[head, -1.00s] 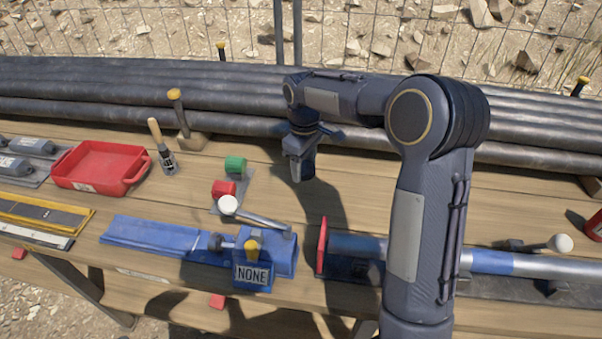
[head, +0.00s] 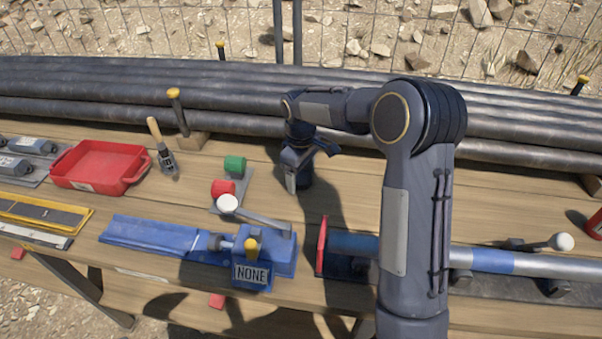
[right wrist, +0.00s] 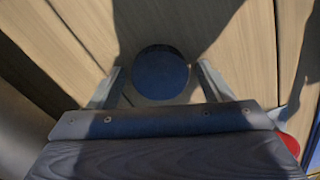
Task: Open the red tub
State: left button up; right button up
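A shallow red tub (head: 136,178) with side handles stands at the left of the bench, open at the top. A red object (head: 595,225) is cut off at the right edge; I cannot tell what it is. My right gripper (head: 293,187) points down over the planks, right of the green and red cylinders. In the right wrist view my right gripper (right wrist: 159,80) has its fingers apart. A dark round disc (right wrist: 160,72) shows between them; I cannot tell whether they touch it. My left gripper is not in view.
A green cylinder (head: 235,165) and a red cylinder (head: 223,188) sit on a small plate. Black pipes (head: 100,85) line the back.

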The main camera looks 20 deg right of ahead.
aim_at(301, 177)
notch_tip(301, 177, up, 8)
jog(key=shift+f+p, duration=0.1)
jog(key=shift+p, duration=0.4)
